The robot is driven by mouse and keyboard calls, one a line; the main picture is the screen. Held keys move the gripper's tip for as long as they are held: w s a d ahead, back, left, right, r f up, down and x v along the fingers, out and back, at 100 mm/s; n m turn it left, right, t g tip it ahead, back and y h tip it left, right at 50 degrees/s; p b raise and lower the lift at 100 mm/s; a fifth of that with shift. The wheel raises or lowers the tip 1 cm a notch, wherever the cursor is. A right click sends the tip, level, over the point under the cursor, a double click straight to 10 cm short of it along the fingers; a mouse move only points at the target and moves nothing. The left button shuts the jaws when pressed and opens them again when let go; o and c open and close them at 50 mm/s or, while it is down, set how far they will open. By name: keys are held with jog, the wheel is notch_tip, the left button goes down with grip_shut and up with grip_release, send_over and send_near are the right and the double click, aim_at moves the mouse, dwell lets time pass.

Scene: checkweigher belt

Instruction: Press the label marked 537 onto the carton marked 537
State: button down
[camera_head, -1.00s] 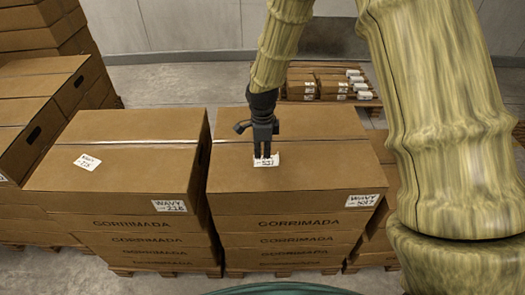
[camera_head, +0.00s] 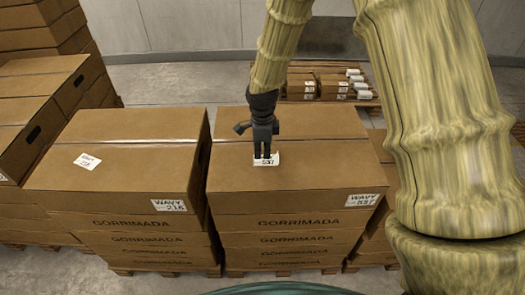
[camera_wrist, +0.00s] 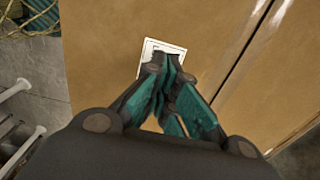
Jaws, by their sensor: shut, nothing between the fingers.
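The carton marked 537 (camera_head: 285,190) is the top carton of the middle stack, with a white tag reading WAVY 537 (camera_head: 362,200) at its front right corner. A small white label (camera_head: 275,160) lies flat on the carton's top, near the tape seam; its marking is partly covered by the fingers and looks like 537. My gripper (camera_head: 264,158) points down with its shut fingertips at the label, seemingly touching it. In the wrist view the shut fingertips (camera_wrist: 168,72) cover part of the label (camera_wrist: 152,47), with nothing held between them.
To the left, another stack's top carton (camera_head: 120,175) has a tag reading WAVY 216 (camera_head: 169,205) and its own label (camera_head: 87,161) on top. More cartons (camera_head: 35,110) are piled at the far left. A low pallet of small labelled boxes (camera_head: 325,85) stands behind.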

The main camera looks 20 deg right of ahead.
jog(key=shift+f, duration=0.8)
dwell(0.5)
dwell(0.4)
jog(key=shift+r+p, duration=2.55)
jog(key=shift+r, duration=1)
jog(key=shift+s, duration=0.1)
